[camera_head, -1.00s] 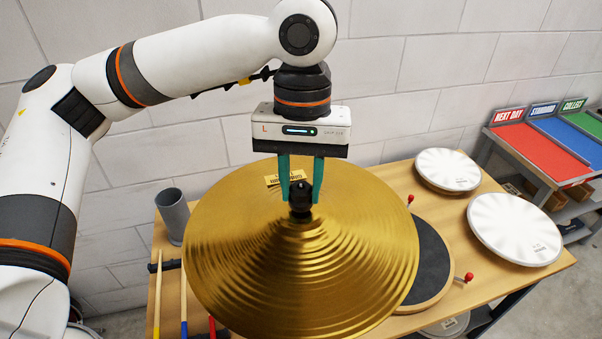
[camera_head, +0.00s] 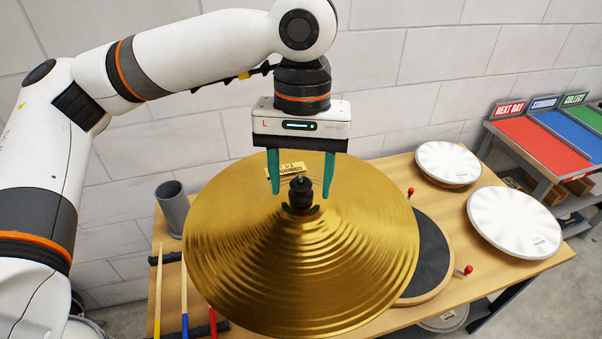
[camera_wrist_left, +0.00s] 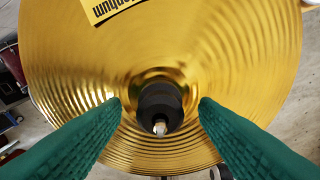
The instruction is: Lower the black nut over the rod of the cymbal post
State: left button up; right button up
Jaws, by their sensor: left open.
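The black nut (camera_head: 300,192) sits at the centre of the gold cymbal (camera_head: 240,260), upright on the cymbal post. In the left wrist view the black nut (camera_wrist_left: 160,104) shows from above, with the pale tip of the rod (camera_wrist_left: 160,128) coming through it. My left gripper (camera_head: 302,192) is open, its green fingers apart on either side of the nut and not touching it. In the left wrist view the two fingertips (camera_wrist_left: 160,102) show a clear gap to the nut on both sides. The rest of the post is hidden under the cymbal. My right gripper is not in view.
The wooden bench (camera_head: 470,285) holds a grey cup (camera_head: 173,208), drumsticks (camera_head: 184,295), a dark round pad (camera_head: 428,258) and two white drum heads (camera_head: 515,222), (camera_head: 448,164). A shelf with coloured panels (camera_head: 545,145) stands at the right. A block wall is behind.

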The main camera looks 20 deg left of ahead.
pick_arm(q)
notch_tip(320, 180, up, 12)
jog(key=w+b, duration=0.1)
jog(key=shift+w+a, duration=0.15)
jog(key=shift+w, duration=0.05)
jog(key=shift+f, duration=0.1)
dwell(1.2)
